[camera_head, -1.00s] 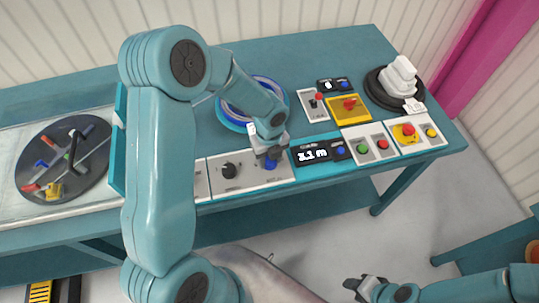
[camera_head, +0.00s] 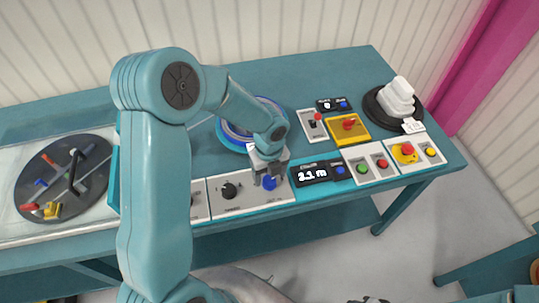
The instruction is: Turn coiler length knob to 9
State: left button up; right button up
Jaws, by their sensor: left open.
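A control panel (camera_head: 250,202) runs along the bench's front edge. It carries a black knob (camera_head: 229,190) and, to its right, a blue knob (camera_head: 269,184). Their labels are too small to read. My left gripper (camera_head: 271,180) is open and points down at the blue knob, with its fingers at the knob's sides. I cannot tell whether they touch it. The fingers hide part of the knob. A black display (camera_head: 312,173) right of it seems to read 2.1 m. Only a dark bit of my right gripper (camera_head: 371,300) shows at the bottom edge.
A blue-rimmed reel (camera_head: 232,140) lies behind my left forearm. Button boxes (camera_head: 370,168), a yellow switch plate (camera_head: 348,128) and a white part on a black disc (camera_head: 398,98) stand right. A dark disc with coloured handles (camera_head: 66,172) lies left.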

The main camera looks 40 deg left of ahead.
aim_at(269, 180)
pick_arm(q)
notch_tip(269, 180, up, 14)
dwell(0.3)
jog(key=shift+s, duration=0.2)
dwell(0.3)
